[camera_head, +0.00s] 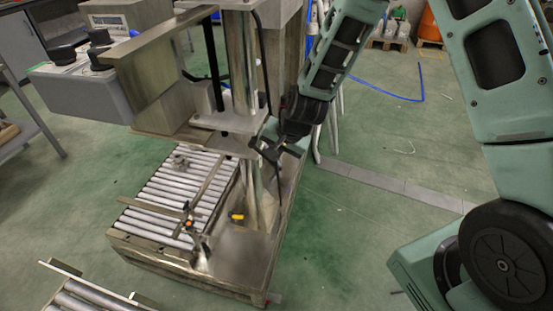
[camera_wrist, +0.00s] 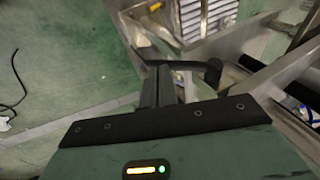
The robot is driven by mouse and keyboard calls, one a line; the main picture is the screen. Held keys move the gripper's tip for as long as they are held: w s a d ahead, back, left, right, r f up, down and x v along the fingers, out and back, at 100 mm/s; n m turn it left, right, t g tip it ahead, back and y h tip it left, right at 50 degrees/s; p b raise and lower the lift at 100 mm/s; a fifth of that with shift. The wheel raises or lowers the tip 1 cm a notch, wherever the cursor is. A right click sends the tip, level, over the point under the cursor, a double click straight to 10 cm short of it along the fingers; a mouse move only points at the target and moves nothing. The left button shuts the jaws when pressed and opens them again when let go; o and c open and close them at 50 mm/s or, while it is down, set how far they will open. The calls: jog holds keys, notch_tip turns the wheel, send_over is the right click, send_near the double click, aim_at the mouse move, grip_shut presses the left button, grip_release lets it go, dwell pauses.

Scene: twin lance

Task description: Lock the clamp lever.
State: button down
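A black lever (camera_wrist: 184,65), which I take to be the clamp lever, shows in the wrist view as a dark bar with a thick, rounded upright end at its right. My gripper (camera_wrist: 159,72) shows as two dark fingers side by side at the middle, with no clear gap. Their tips are right at the bar. I cannot tell whether they touch it or whether any of it lies between them. In the head view my gripper (camera_head: 277,150) is beside the machine's metal column (camera_head: 242,65), at the dark lever (camera_head: 262,146); details there are small and partly hidden.
The machine has a roller bed (camera_head: 185,185) low in front and a grey control box (camera_head: 82,92) with black knobs at upper left. An orange-tipped fitting (camera_head: 189,224) stands at the bed's edge. Green floor (camera_head: 370,240) right of the machine is open.

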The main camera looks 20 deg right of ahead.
jog(key=shift+f+b, duration=0.4)
jog(key=shift+b, duration=0.15)
jog(key=shift+f+b, duration=0.2)
jog(key=shift+b, duration=0.1)
jog(key=y+b, duration=0.1)
jog(key=b, duration=0.1)
jog(key=f+t+y+b, duration=0.1)
jog(key=b, duration=0.1)
jog(key=shift+w+f, duration=0.1)
jog(key=shift+f, duration=0.15)
jog(key=t+y+b, duration=0.1)
jog(key=f+t+b, duration=0.1)
jog(key=b, duration=0.1)
jog(key=shift+w+a+m+y, duration=0.15)
jog(key=shift+a+m+y, duration=0.15)
jog(key=shift+a+y, duration=0.1)
jog(key=shift+a+x, duration=0.25)
jog(key=shift+x, duration=1.25)
jog(key=shift+f, duration=0.1)
